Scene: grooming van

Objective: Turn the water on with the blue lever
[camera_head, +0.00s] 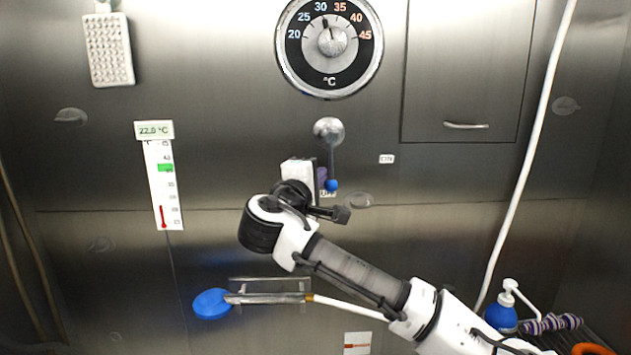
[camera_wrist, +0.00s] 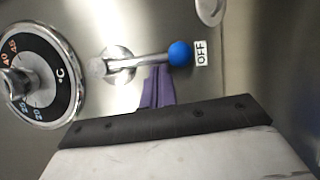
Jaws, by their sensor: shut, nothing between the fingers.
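The lever (camera_head: 332,160) hangs straight down from a round metal mount on the steel wall, with a blue ball (camera_head: 331,185) at its end. In the wrist view the blue ball (camera_wrist: 180,53) points at the OFF label (camera_wrist: 201,53). The ON label (camera_head: 386,158) is to the lever's right in the head view. My gripper (camera_head: 321,177) is shut and empty just left of the lever. Its purple fingers (camera_wrist: 158,78) are together beside the lever's rod in the wrist view; I cannot tell if they touch it.
A temperature dial (camera_head: 331,42) is above the lever. A thermometer strip (camera_head: 163,185) is on the wall at left. A blue shower head (camera_head: 212,303) is low on the wall. A blue pump bottle (camera_head: 501,317) stands at lower right. The wall right of the lever is mostly clear.

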